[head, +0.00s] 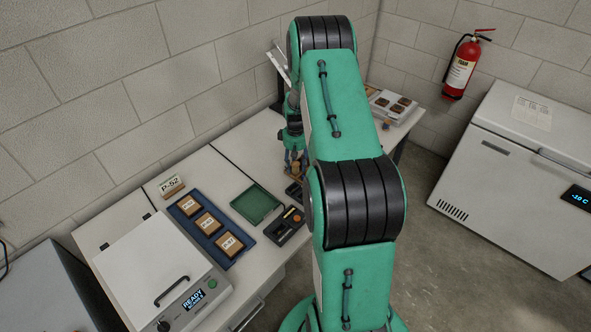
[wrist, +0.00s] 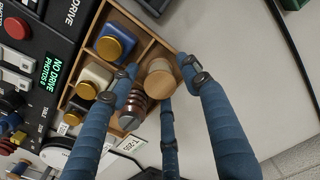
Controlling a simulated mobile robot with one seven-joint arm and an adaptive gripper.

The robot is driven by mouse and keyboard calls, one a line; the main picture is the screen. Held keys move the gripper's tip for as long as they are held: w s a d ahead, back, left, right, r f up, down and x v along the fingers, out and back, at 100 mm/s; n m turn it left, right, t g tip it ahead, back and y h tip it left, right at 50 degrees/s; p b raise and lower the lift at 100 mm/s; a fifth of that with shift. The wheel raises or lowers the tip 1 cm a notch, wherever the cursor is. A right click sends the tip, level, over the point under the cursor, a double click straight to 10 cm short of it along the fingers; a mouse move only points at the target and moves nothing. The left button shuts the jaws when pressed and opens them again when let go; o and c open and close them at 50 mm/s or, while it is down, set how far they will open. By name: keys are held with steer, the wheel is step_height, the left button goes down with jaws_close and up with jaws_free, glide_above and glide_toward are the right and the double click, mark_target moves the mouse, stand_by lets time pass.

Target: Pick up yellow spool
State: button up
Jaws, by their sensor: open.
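In the wrist view, my gripper (wrist: 161,82) is open, its blue fingers spread around a pale tan, round-topped piece (wrist: 160,70). This may be the yellow spool; its colour looks more tan than yellow. It sits at the corner of a wooden divided tray (wrist: 150,35). I cannot tell whether any fingertip touches it. A ribbed copper-coloured spool (wrist: 132,108) lies beside it, partly behind a finger. In the head view, my gripper (head: 294,157) is low over the bench, and most of the tray there is hidden by my arm.
Bare bench (wrist: 225,45) lies right. A green tray (head: 256,204) and blue rack (head: 187,207) sit nearer in the head view.

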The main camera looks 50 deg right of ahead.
mark_target(295, 164)
stand_by(0.4)
steer(key=c, duration=1)
steer(key=shift+r, duration=0.1)
step_height(295, 164, up, 10)
steer(key=shift+f+p, duration=0.1)
steer(key=shift+p, duration=0.9)
